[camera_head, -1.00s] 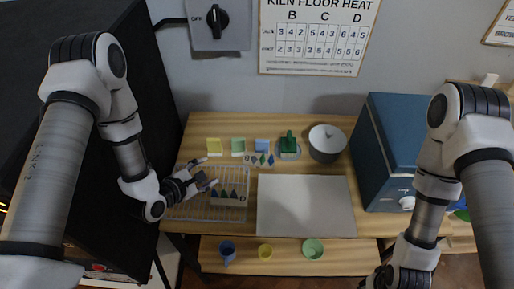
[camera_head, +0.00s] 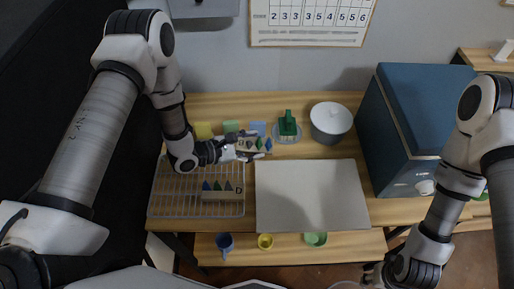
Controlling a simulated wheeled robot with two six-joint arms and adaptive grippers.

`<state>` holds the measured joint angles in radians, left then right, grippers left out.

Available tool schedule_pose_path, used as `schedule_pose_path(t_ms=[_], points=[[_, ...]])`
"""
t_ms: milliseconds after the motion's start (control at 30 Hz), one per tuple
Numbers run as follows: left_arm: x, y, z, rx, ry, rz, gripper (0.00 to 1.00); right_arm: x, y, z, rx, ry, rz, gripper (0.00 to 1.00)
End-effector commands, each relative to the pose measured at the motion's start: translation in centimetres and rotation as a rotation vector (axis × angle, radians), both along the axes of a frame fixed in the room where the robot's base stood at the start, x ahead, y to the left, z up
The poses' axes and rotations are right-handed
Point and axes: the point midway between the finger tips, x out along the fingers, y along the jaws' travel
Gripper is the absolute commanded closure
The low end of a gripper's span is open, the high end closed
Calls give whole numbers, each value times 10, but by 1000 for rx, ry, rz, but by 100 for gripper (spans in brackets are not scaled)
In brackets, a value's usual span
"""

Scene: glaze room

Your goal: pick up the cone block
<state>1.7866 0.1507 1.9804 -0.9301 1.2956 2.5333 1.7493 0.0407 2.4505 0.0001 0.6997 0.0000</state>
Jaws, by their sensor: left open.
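One cone block (camera_head: 254,146), a pale bar with a row of small dark green and blue cones, is at the back of the wooden table, left of the green tool. A second cone block (camera_head: 222,195), marked D, sits on the wire rack (camera_head: 165,204) at the left. My left gripper (camera_head: 238,150) is open at the left end of the back block, and its fingers partly hide that block. I cannot tell whether they touch it. My right arm comes down at the right edge; its fingers do not show.
Yellow (camera_head: 204,130), green and blue tiles stand behind. A green tool (camera_head: 288,124) on a small dish and a lidded grey pot (camera_head: 331,120) are to the right. A pale board (camera_head: 311,195) is clear. A blue box (camera_head: 418,125) stands right; cups are on the lower shelf.

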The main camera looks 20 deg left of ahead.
Motion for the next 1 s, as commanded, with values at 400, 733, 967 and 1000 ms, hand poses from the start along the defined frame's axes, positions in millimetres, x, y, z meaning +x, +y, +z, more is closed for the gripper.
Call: schedule_pose_path(t_ms=[400, 733, 967, 1000], points=[[2, -1, 0, 1, 0, 1, 100, 1, 0, -1, 0, -1, 1, 60], [2, -1, 0, 1, 0, 2, 100, 1, 0, -1, 0, -2, 1, 60], [3, -1, 19, -1, -5, 3, 100, 1, 0, -7, 0, -1, 1, 60], [3, -1, 26, -2, -5, 2, 100, 1, 0, -9, 0, -2, 1, 60]])
